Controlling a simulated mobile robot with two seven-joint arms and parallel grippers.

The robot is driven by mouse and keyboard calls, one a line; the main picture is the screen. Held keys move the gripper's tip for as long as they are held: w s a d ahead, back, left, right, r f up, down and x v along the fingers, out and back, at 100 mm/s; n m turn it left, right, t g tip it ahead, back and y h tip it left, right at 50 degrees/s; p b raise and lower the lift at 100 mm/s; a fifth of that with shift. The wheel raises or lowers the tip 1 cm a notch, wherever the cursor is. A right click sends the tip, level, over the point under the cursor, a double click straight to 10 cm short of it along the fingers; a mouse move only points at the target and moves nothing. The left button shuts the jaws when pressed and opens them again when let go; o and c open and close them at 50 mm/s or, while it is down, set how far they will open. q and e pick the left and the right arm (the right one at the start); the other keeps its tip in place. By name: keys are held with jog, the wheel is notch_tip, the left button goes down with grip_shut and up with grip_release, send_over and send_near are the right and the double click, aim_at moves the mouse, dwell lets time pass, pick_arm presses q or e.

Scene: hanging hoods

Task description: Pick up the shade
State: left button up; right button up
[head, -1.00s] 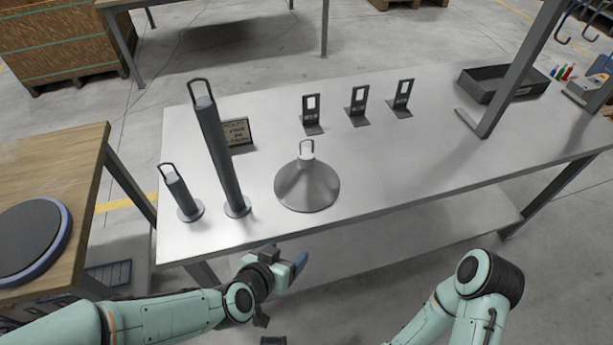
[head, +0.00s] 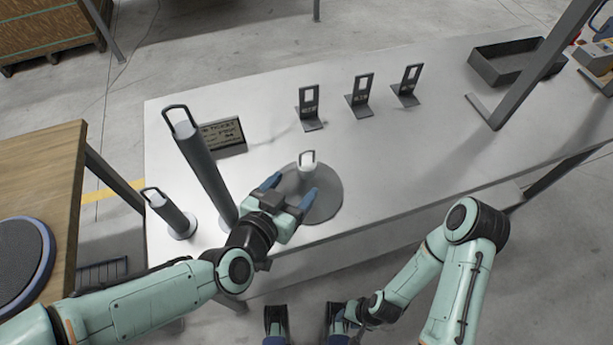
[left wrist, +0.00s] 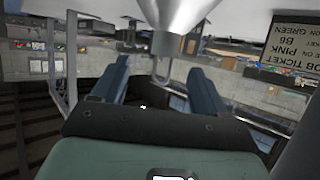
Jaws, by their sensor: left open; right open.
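The grey cone-shaped shade (head: 325,206) stands on the metal table, with a pale neck and a wire loop on top. My left gripper (head: 290,189) is open in front of the neck, its fingers reaching over the near side of the cone. In the left wrist view the shade (left wrist: 187,14) appears upside down, and its neck and loop show between and beyond the open left fingertips (left wrist: 160,75). I see no contact. My right gripper (head: 306,318) is open and empty, low in front of the table.
A tall grey cylinder (head: 203,165) and a short one (head: 171,213) stand left of the shade, the tall one close to my left arm. A job ticket sign (head: 223,135), several brackets (head: 361,97) and a dark tray (head: 515,63) stand farther back. The table's right middle is clear.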

aim_at(311, 163)
pick_arm(q)
jog(key=p+x, duration=0.1)
jog(key=x, duration=0.5)
jog(key=shift+a+x, duration=0.2)
jog(key=shift+x, duration=1.1)
jog(key=shift+a+x, duration=0.15)
jog(key=shift+x, duration=1.2)
jog(key=shift+w+f, duration=0.1)
grip_shut()
